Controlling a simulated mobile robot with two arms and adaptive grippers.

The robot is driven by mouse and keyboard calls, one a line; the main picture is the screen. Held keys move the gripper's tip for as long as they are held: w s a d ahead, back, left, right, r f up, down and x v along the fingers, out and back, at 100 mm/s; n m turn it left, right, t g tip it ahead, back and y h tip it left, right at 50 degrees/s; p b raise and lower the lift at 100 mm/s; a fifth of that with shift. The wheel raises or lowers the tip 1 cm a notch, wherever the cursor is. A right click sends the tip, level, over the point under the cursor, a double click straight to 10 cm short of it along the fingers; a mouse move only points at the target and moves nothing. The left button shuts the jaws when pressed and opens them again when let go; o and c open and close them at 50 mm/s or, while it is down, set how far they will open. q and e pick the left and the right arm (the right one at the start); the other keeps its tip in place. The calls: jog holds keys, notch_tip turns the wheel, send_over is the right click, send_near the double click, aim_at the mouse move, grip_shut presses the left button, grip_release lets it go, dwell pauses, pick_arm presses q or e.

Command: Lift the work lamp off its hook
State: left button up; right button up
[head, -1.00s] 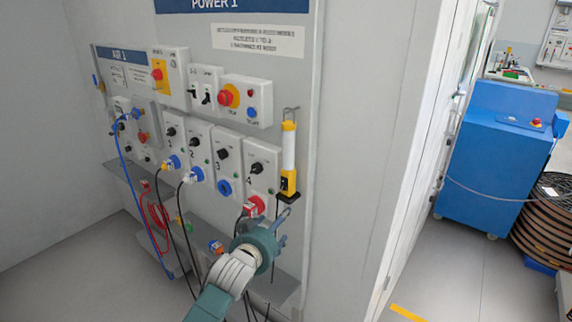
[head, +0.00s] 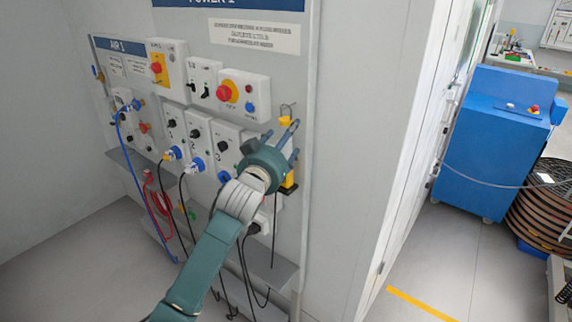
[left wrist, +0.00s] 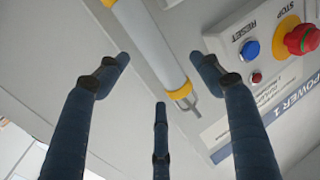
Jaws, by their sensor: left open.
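The work lamp (head: 289,183) hangs upright at the right edge of the wall panel. Only its yellow base and part of its yellow top show in the head view; my left gripper hides most of its white tube. My left gripper (head: 285,142) is open, in front of the lamp's upper part. In the left wrist view, the lamp's pale tube (left wrist: 150,42) runs between the spread fingers of my gripper (left wrist: 160,72), with nothing held. The wire hook (left wrist: 192,106) shows beyond the lamp's yellow end cap. I cannot tell whether a finger touches the lamp.
A red stop button box (head: 243,97) sits just left of the lamp. Several sockets with plugs and hanging cables (head: 182,225) are lower on the panel. A grey ledge (head: 283,272) runs below. A blue cabinet (head: 498,140) stands to the right, with open floor before it.

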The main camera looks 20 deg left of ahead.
pick_arm(q)
jog(key=w+p, duration=0.1)
jog(key=w, duration=0.2)
jog(key=shift+w+f, duration=0.15)
jog(key=shift+w, duration=0.15)
jog(key=shift+s, duration=0.1)
jog(key=shift+c, duration=1.2)
grip_shut()
